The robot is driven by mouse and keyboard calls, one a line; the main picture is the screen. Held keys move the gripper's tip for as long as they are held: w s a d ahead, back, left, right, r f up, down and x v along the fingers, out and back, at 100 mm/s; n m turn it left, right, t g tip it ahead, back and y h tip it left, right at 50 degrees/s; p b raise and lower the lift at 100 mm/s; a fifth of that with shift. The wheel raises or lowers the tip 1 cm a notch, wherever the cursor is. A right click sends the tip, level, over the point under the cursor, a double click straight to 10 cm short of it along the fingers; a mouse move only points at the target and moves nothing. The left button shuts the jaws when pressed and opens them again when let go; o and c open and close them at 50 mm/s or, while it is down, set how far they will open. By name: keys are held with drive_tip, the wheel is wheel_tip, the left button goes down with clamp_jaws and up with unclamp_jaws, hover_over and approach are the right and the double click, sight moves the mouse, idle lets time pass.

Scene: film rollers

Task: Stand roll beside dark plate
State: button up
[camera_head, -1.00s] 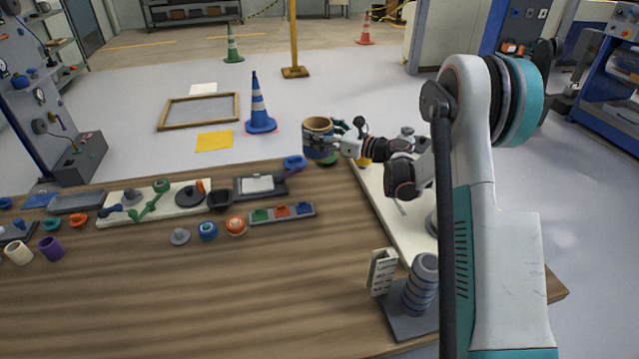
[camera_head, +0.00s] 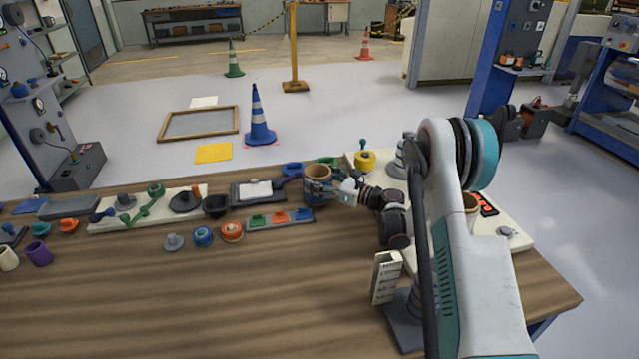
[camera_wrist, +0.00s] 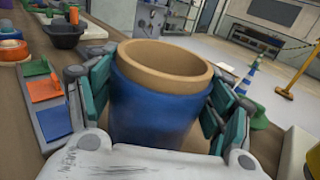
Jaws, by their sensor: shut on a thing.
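The roll (camera_head: 318,172) is a brown tube with a blue outer band. It is upright, with its open top facing up, and fills the middle of the wrist view (camera_wrist: 160,62). My gripper (camera_head: 319,185) is shut on the roll, with teal finger pads on both sides in the wrist view. The roll is low over the table, right of a dark plate (camera_head: 237,196) bearing a white card. Its base is hidden, so I cannot tell whether it touches the table. Another dark plate (camera_head: 400,322), with a ringed grey cylinder, is at the front right, partly behind my arm.
A tray with green, orange and blue pieces (camera_head: 252,224) lies close left of the roll. A black cup (camera_head: 215,207) and several small knobs stand farther left. A pale board (camera_head: 510,225) is at the right. The table's front middle (camera_head: 220,300) is clear.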

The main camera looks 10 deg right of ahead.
sight(330, 183)
drive_tip(key=shift+f, duration=0.2)
drive_tip(key=o, duration=1.2)
drive_tip(key=shift+r, duration=0.1)
drive_tip(key=shift+s+d+r, duration=0.1)
drive_tip(key=shift+s+d, duration=0.1)
drive_tip(key=shift+p+v, duration=1.2)
drive_tip(key=shift+v, duration=2.35)
